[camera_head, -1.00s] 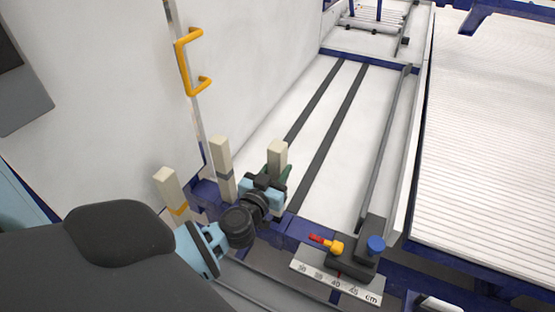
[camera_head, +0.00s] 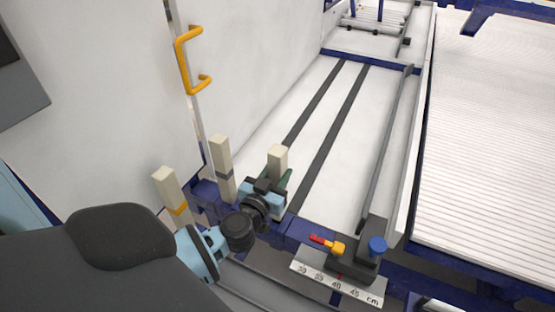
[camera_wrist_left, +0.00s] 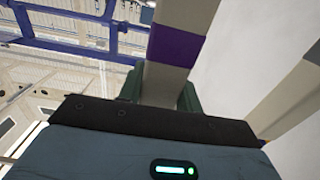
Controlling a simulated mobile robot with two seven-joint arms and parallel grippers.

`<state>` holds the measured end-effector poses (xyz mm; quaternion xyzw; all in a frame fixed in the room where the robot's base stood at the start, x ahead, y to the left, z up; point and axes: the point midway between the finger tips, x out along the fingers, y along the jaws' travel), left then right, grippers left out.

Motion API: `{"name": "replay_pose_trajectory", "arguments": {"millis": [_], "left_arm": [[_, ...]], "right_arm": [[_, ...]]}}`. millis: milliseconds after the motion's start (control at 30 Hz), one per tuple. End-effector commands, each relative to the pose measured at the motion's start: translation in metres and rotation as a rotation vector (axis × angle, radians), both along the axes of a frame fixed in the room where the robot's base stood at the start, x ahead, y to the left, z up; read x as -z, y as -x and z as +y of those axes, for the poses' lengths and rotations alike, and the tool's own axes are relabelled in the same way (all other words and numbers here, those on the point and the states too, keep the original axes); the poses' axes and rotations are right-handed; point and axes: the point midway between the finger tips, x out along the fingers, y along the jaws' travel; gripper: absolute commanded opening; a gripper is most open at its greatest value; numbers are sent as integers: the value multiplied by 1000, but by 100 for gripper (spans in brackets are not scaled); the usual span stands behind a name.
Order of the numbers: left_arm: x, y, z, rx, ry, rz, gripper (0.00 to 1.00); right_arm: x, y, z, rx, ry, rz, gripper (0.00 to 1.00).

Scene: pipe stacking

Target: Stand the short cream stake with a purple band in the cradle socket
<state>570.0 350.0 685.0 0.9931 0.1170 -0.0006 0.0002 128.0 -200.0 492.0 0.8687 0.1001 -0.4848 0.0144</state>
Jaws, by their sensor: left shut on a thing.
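The short cream stake with a purple band (camera_head: 278,157) is upright in my left gripper (camera_head: 274,186); only its top shows in the head view. In the left wrist view its purple band (camera_wrist_left: 178,45) shows just past the green fingers (camera_wrist_left: 160,88), which are shut around the stake. The stake's lower end is hidden behind my gripper in the head view. I cannot make out the cradle socket or tell whether the stake touches it. My right gripper is not in view.
A cream stake with a grey band (camera_head: 221,165) and one with an orange band (camera_head: 170,192) stand to the left, close to my gripper. A dark block with a blue knob (camera_head: 377,245) and a scale (camera_head: 325,283) are to the right. The white bed beyond is mostly clear.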

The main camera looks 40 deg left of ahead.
Motion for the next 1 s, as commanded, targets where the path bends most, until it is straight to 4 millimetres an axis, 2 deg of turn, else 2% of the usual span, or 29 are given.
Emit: {"name": "replay_pose_trajectory", "arguments": {"millis": [700, 1000], "left_arm": [[23, 0, 0, 0, 0, -1, 2], [22, 0, 0, 0, 0, -2, 2]], "right_arm": [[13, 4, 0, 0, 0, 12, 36], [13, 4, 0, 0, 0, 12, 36]]}}
